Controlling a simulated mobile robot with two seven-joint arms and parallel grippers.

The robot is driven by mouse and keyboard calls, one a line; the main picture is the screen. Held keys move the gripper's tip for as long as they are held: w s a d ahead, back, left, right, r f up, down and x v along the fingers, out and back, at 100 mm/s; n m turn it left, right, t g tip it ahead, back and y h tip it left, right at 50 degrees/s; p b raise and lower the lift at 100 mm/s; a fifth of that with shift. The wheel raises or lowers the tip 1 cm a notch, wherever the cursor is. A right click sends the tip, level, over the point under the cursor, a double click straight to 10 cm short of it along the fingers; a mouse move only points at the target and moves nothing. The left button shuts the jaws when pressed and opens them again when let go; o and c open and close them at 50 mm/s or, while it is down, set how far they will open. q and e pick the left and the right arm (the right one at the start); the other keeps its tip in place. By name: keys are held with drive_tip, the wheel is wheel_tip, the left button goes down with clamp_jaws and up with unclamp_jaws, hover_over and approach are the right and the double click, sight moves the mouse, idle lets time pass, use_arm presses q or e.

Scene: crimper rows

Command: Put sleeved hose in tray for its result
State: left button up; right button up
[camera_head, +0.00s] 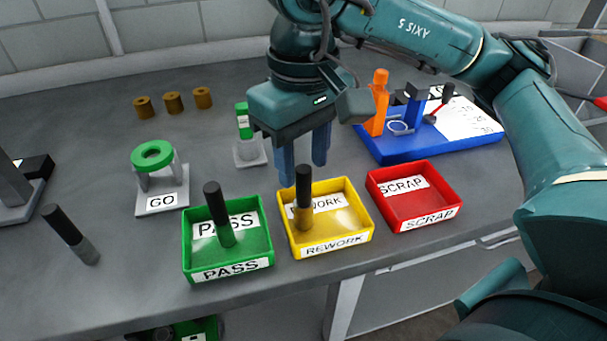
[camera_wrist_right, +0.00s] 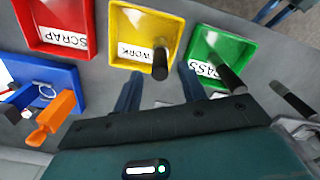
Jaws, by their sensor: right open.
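A black hose with a brass-coloured sleeve (camera_head: 303,187) stands in the yellow REWORK tray (camera_head: 365,220). It also shows in the right wrist view (camera_wrist_right: 160,62), between my fingers' lines. A second black hose (camera_head: 216,205) stands in the green PASS tray (camera_head: 188,255); its lower part looks green. A third black hose with a grey lower end (camera_head: 70,232) stands tilted in the picture on the table at left. The red SCRAP tray (camera_head: 437,178) is empty. My right gripper (camera_head: 303,172) is open and empty, fingers down over the yellow tray's back side. My left gripper is not in view.
A GO stand (camera_head: 175,200) with a green ring and a small green-topped stand (camera_head: 245,150) are left of my gripper. Three brass sleeves (camera_head: 173,102) sit at the back. A blue base with orange tool (camera_head: 377,105) stands at right. Front-left table is mostly clear.

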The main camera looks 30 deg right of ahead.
wheel_tip(320, 180, up, 6)
drive_tip(key=shift+r+p, duration=0.25)
drive_tip(key=shift+p, duration=0.3)
drive_tip(key=shift+r, duration=0.25)
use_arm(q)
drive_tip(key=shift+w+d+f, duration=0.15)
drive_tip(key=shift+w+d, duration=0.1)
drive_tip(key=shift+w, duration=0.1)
use_arm(e)
drive_tip(key=shift+r, duration=0.15)
